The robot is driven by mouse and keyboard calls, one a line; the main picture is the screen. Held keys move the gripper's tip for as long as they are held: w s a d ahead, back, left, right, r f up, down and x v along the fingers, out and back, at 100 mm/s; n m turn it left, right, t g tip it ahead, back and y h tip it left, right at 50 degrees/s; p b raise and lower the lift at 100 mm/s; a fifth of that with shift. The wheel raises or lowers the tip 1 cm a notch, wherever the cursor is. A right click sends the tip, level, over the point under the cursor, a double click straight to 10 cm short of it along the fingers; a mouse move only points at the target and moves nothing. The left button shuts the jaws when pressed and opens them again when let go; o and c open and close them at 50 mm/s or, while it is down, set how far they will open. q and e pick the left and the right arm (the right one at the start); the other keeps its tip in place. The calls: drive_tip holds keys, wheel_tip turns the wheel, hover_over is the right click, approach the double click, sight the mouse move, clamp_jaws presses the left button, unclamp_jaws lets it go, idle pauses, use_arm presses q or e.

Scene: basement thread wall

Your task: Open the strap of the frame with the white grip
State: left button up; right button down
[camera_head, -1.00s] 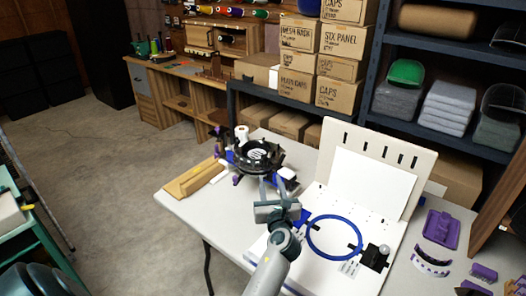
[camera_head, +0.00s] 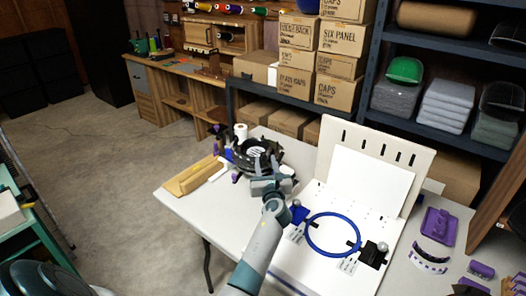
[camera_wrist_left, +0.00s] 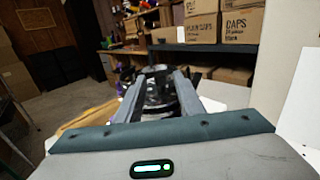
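A round black cap frame (camera_head: 252,150) stands on the white table, left of the board. My left gripper (camera_head: 268,166) reaches its near side and covers part of it. In the left wrist view the black frame (camera_wrist_left: 158,92) shows beyond and between the two fingers of the gripper (camera_wrist_left: 162,78), which stand apart with nothing clearly held. A small white part (camera_head: 287,171) shows just right of the gripper; I cannot tell if it is the white grip. The strap cannot be made out. My right gripper is not seen.
A blue hoop (camera_head: 333,234) lies on a white board with an upright slotted panel (camera_head: 376,160) behind it. A white spool (camera_head: 240,132) stands behind the frame. Purple parts (camera_head: 436,232) lie at right.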

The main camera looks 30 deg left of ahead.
use_arm(q)
drive_tip(key=x, duration=0.5)
drive_tip(key=shift+w+a, duration=0.2)
drive_tip(key=shift+w, duration=0.1)
drive_tip(key=shift+w+a, duration=0.45)
drive_tip(key=shift+w, duration=0.05)
drive_tip(key=shift+w+a, duration=0.15)
drive_tip(key=shift+w, duration=0.05)
clamp_jaws()
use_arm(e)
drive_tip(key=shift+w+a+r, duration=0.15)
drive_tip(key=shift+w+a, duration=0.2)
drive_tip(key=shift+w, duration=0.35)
